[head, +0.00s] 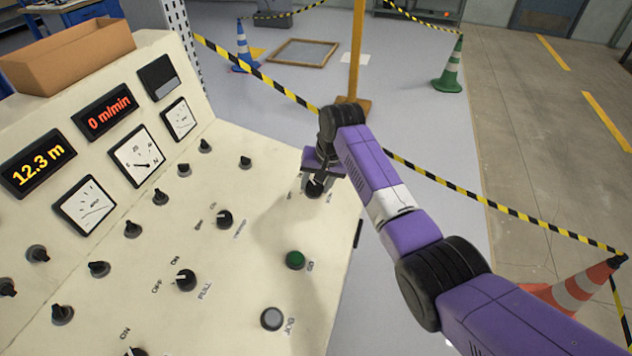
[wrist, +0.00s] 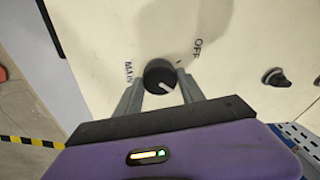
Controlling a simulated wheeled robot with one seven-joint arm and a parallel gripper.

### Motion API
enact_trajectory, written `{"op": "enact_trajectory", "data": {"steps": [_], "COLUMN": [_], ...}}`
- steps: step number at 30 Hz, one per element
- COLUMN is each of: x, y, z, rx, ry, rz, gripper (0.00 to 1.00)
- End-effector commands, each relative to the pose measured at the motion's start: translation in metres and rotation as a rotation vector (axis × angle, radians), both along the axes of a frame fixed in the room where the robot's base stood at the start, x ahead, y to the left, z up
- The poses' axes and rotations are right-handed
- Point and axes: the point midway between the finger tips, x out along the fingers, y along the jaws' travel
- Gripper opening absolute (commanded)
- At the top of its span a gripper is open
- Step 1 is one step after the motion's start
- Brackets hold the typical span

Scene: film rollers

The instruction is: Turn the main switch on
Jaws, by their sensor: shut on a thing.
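The main switch (head: 315,190) is a round black knob on the cream control panel, partly hidden under my gripper in the head view. In the wrist view the knob (wrist: 158,76) sits between my two grey fingers. A white pointer line shows on its face, slanting toward the lower right. The word MAIN is printed to its left and OFF to its upper right. My gripper (wrist: 160,92) is shut on the main switch, one finger at each side. In the head view my gripper (head: 314,178) reaches down to the panel's right part.
The control panel (head: 235,265) carries several other black knobs, a green button (head: 295,260) and a grey button (head: 271,319). Meters and red and yellow displays stand behind. Striped tape (head: 470,193) and an orange cone (head: 580,285) lie to the right.

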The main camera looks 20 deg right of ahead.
Motion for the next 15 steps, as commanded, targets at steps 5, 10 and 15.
{"op": "enact_trajectory", "data": {"steps": [5,10,15], "x": [0.0005,0.0006,0.0005], "y": [-0.0007,-0.0007,-0.0004], "z": [0.0007,0.0008,0.0006], "rx": [0.0,0.0,0.0], "ry": [-0.001,-0.001,-0.002], "rz": [-0.003,-0.003,-0.002], "gripper": [0.06,0.56,0.68]}}
